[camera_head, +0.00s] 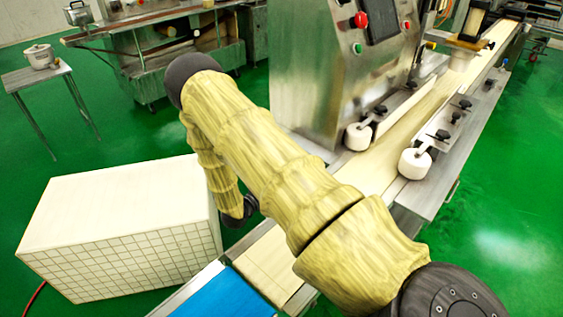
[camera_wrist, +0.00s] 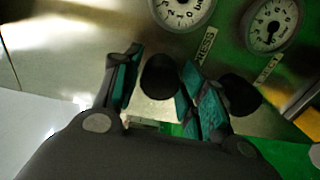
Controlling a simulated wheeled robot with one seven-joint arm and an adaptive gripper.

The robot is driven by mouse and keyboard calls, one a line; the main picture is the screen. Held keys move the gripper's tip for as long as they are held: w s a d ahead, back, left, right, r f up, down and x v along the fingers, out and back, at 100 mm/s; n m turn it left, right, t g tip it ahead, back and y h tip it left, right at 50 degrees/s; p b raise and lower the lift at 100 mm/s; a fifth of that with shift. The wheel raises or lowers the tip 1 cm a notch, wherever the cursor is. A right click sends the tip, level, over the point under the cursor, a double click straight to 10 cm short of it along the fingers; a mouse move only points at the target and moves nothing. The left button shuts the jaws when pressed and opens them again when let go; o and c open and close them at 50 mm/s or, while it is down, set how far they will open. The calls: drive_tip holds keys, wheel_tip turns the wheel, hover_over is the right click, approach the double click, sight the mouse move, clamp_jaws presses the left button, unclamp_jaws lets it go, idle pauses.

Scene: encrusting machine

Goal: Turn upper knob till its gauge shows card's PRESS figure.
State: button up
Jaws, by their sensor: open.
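In the wrist view, my gripper (camera_wrist: 161,60) is open, with its dark and teal fingers spread. One round black knob (camera_wrist: 160,76) shows between the fingers; I cannot tell if they touch it. A second black knob (camera_wrist: 238,95) is just outside the right finger. A white gauge (camera_wrist: 182,8), cut off by the top edge, has a label (camera_wrist: 205,42) beside it that seems to read PRESS. Another gauge (camera_wrist: 271,25) is to its right, with its needle pointing down in the picture. I cannot tell which knob is upper. No card is readable.
The knobs and gauges are on a metal panel. In the head view, the steel machine (camera_head: 315,75) stands behind my arm, with a conveyor (camera_head: 400,135) along its right. A white tiled block (camera_head: 120,220) is at left. Green floor lies open at far right.

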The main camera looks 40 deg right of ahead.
drive_tip(key=shift+a, duration=0.15)
drive_tip(key=s+a, duration=0.1)
drive_tip(key=a, duration=1)
drive_tip(key=shift+a, duration=0.35)
